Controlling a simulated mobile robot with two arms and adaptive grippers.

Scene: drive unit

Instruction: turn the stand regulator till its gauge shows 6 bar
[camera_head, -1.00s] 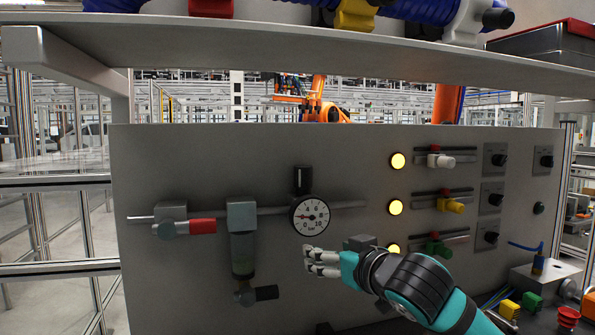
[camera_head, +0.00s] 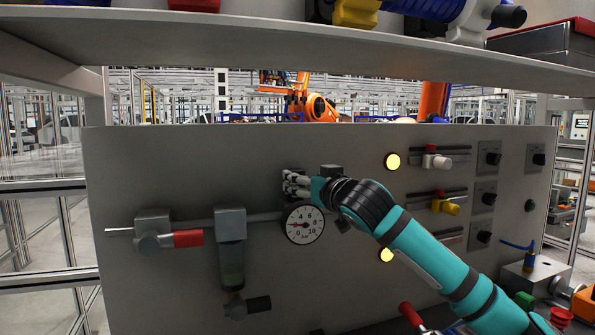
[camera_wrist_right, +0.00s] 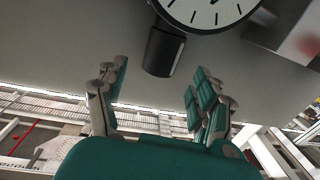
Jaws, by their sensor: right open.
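The stand regulator's black knob (camera_wrist_right: 163,50) shows in the right wrist view, ahead of my fingers and lying between their lines, apart from them. In the head view my fingers cover most of it. Its round white gauge (camera_head: 302,225) sits just below the knob on the grey panel; the small red needle seems to point left, near 2. The gauge is cut off at the top of the right wrist view (camera_wrist_right: 210,10). My right gripper (camera_head: 297,184) is open and empty in front of the knob; its fingers (camera_wrist_right: 155,97) are spread. My left gripper is not in view.
A pipe runs left from the gauge to a filter bowl (camera_head: 232,260) and a red-handled valve (camera_head: 187,238). Lit yellow lamps (camera_head: 392,161), coloured valves (camera_head: 445,207) and black switches (camera_head: 484,198) are to the right. A shelf (camera_head: 300,45) overhangs the panel.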

